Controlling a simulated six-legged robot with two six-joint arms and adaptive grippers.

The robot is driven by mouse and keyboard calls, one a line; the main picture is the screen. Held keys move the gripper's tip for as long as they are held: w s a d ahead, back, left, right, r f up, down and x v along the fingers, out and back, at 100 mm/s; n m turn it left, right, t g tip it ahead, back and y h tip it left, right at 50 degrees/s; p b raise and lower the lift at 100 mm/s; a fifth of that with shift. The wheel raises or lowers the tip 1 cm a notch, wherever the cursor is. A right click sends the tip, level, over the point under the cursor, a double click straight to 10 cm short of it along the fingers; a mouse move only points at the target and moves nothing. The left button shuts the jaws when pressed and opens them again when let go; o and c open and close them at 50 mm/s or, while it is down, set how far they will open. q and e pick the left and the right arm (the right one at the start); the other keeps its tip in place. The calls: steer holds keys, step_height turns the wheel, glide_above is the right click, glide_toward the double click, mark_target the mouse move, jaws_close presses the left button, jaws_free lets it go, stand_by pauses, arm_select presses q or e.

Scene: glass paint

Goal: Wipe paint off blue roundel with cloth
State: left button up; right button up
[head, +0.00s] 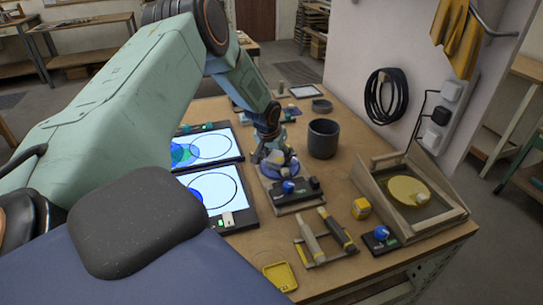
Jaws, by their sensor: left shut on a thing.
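My left gripper (272,152) reaches down over the bench and is shut on a small pale thing (279,158), likely the cloth. The gripper hides part of it. Directly beneath is the blue roundel (291,171), a round blue disc whose edge shows around the gripper. It lies on a low wooden base behind a dark block with a blue knob. The cloth looks to be at the roundel's face, but I cannot tell whether they touch. Any paint on the roundel is hidden or too small to make out. My right gripper is not in view.
Two lit panels (227,187) with drawn circles lie left of the roundel. A dark pot (323,138) stands behind it to the right. A wooden tray (436,212) with a yellow disc, a yellow cube (361,208) and a tool rack (318,257) occupy the right and front.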

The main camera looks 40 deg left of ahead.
arm_select(q)
steer(key=shift+w+d+f+b, duration=0.1)
steer(key=shift+w+d+b, duration=0.15)
steer(key=shift+w+b, duration=0.35)
steer(key=shift+w+d+f+b, duration=0.1)
steer(key=shift+w+d+b, duration=0.15)
steer(key=shift+w+b, duration=0.3)
steer(key=shift+w+d+r+b, duration=0.15)
steer(key=shift+w+d+b, duration=0.2)
steer(key=shift+w+b, duration=0.3)
steer(key=shift+s+a+r+p, duration=0.15)
steer(key=shift+s+a+p, duration=0.1)
steer(key=shift+s+p, duration=0.45)
steer(key=s+a+p, duration=0.1)
steer(key=p, duration=0.2)
steer(key=shift+s, duration=0.35)
steer(key=shift+s+a, duration=0.1)
steer(key=shift+a, duration=0.05)
